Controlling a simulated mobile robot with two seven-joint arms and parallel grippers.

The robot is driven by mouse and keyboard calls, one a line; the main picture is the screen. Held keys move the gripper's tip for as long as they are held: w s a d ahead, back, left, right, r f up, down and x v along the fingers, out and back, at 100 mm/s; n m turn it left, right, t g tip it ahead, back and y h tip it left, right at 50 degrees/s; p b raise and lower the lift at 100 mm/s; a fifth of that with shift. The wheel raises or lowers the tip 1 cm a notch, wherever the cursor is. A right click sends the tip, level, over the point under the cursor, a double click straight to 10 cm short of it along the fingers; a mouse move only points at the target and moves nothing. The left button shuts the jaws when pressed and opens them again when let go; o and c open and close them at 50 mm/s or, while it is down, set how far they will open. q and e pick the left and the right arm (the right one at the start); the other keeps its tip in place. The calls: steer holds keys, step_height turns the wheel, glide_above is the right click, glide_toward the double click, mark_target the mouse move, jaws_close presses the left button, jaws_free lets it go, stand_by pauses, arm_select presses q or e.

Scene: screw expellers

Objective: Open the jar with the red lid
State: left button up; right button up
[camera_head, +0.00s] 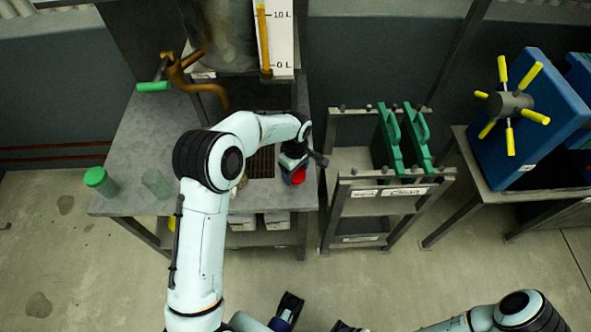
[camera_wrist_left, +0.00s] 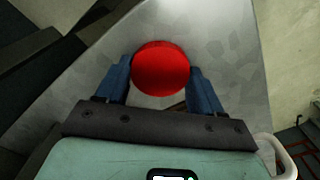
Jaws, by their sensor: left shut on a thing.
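The jar's round red lid (camera_head: 298,176) shows at the right part of the grey workbench (camera_head: 140,133). It is seen from above in the left wrist view (camera_wrist_left: 160,68). My left gripper (camera_head: 293,163) is shut on the red-lidded jar, with one blue finger on each side of the lid in the wrist view (camera_wrist_left: 160,82). The jar's body is mostly hidden under the lid and the gripper. The lid covers the jar's mouth. Dark, blue-based fingertips of my right gripper (camera_head: 317,314) show apart at the bottom edge, with nothing seen between them.
A green-lidded jar (camera_head: 101,181) and a clear glass jar (camera_head: 156,183) stand at the bench's left. A rack (camera_head: 352,184) with green plates (camera_head: 402,142) stands right of the bench. A blue machine with a yellow-handled wheel (camera_head: 511,104) is farther right. Open floor lies in front.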

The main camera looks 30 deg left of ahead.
mark_target(295, 173)
arm_select(q)
steer(key=shift+f, duration=0.1)
steer(key=o, duration=1.2)
steer(key=shift+c, duration=0.2)
step_height(295, 173, up, 12)
steer(key=p, duration=0.1)
steer(key=shift+r, duration=0.2)
